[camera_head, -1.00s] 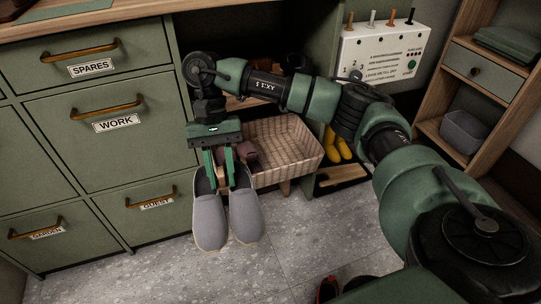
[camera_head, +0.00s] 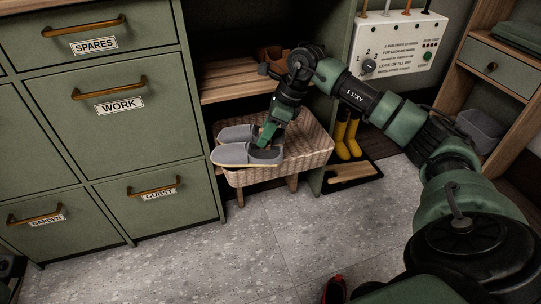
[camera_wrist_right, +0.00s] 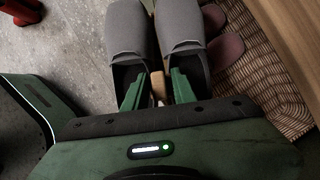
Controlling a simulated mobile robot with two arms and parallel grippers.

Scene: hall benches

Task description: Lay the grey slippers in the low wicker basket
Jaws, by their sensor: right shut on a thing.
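The two grey slippers (camera_head: 240,153) lie side by side at the left part of the low wicker basket (camera_head: 302,163), toes to the left, partly past its rim. My right gripper (camera_head: 266,138) reaches down from above and is shut on them at their open heel ends. In the right wrist view, a green finger goes into each grey slipper (camera_wrist_right: 126,32), and the basket weave (camera_wrist_right: 265,65) shows to the right. I cannot tell whether the soles touch the basket. My left gripper is not in view.
A mauve pair of slippers (camera_wrist_right: 228,48) shows in the basket in the wrist view. A wooden shelf (camera_head: 235,88) is just above and behind it. Yellow boots (camera_head: 347,138) stand to the right. Green drawers (camera_head: 130,125) stand at left.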

